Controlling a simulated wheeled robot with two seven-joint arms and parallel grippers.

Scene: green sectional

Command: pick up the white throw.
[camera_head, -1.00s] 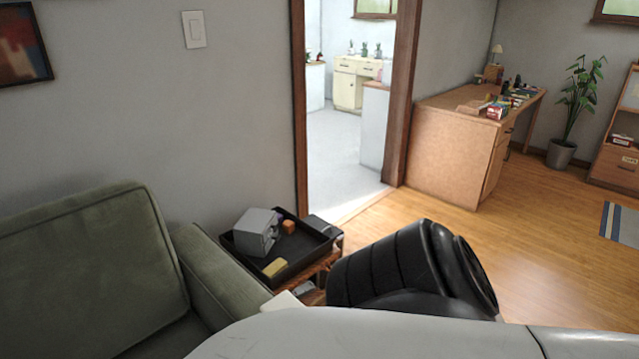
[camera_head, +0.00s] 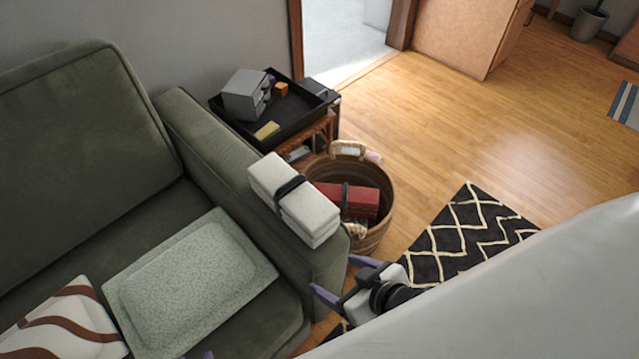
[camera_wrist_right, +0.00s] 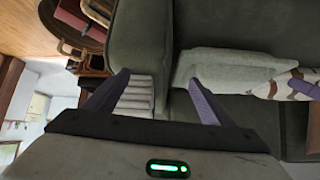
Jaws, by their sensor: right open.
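The white throw (camera_head: 293,203) is a folded, off-white bundle with a dark strap around it. It lies on the arm of the green sofa (camera_head: 215,150). In the right wrist view its stacked folds (camera_wrist_right: 137,95) show between my fingers, closer to the left one. My right gripper (camera_head: 338,277) is open and empty, with purple fingers. In the head view it is in front of the sofa arm's end, below the throw and apart from it. A small purple tip at the bottom edge seems to be my left gripper (camera_head: 208,355); the rest is out of frame.
A wicker basket (camera_head: 377,226) with a red folded bundle (camera_head: 358,200) stands beside the sofa arm. A black tray (camera_head: 304,119) sits on a side table behind. A pale green cushion (camera_head: 190,285) and a patterned pillow (camera_head: 60,325) lie on the seat. A black-and-cream rug (camera_head: 470,235) lies right.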

